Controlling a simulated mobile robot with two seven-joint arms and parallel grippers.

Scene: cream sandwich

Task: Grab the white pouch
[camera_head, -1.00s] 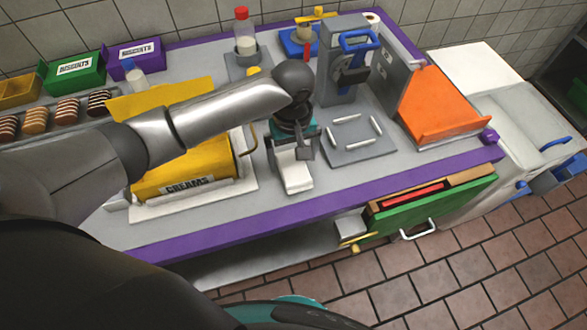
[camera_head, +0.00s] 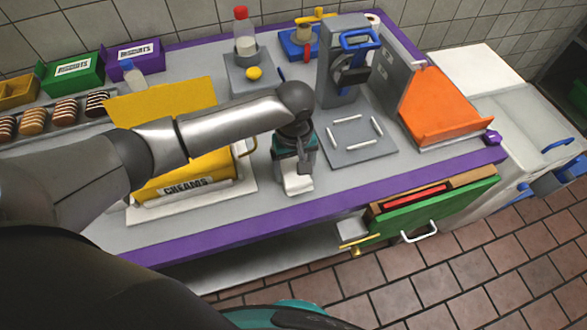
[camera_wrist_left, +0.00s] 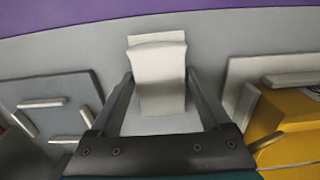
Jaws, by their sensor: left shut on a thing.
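The white pouch (camera_wrist_left: 160,75) stands between the fingers of my left gripper (camera_wrist_left: 160,84) in the left wrist view. The fingers lie along its two sides and are shut on it. In the head view the pouch (camera_head: 298,185) shows only as a white piece below my left gripper (camera_head: 294,172), near the counter's front edge. The hand and forearm hide the rest of it. My right gripper is not in view.
A yellow CREAMS box (camera_head: 190,188) stands left of the pouch. A grey plate with white pegs (camera_head: 345,152) lies to the right. The purple counter edge (camera_head: 330,201) is just in front. An orange ramp (camera_head: 445,108) stands further right.

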